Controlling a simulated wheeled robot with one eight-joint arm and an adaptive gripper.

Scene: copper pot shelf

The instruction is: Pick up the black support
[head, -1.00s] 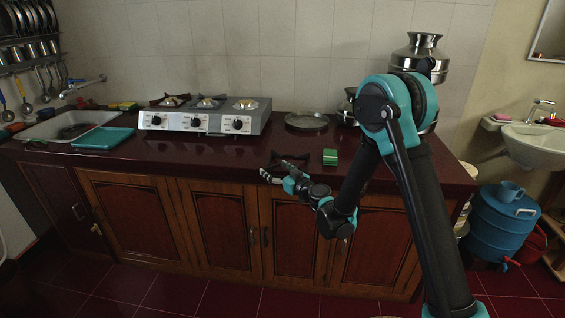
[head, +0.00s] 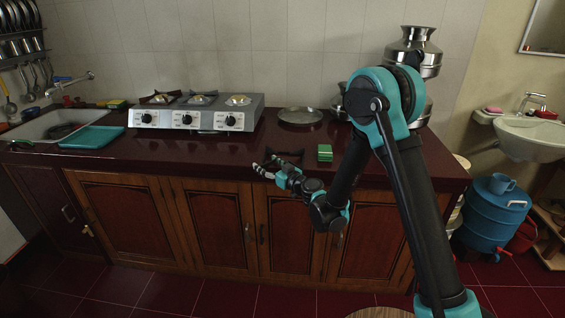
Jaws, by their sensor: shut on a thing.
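The black support (head: 288,153) is a dark, thin-armed shape, hard to make out against the dark red countertop (head: 215,168). It shows just beyond my fingers, left of a small green block. My gripper (head: 266,165) is at the front edge of the counter, shut on the black support. The exact contact is too small and dark to see, and I cannot tell whether the support is lifted clear of the counter.
The green block (head: 324,153) stands close to the right of the support. A round metal plate (head: 299,115) lies behind. A three-burner stove (head: 197,113) stands behind left, a teal tray (head: 95,137) farther left. Metal pots (head: 415,55) stand at the right, partly behind my arm.

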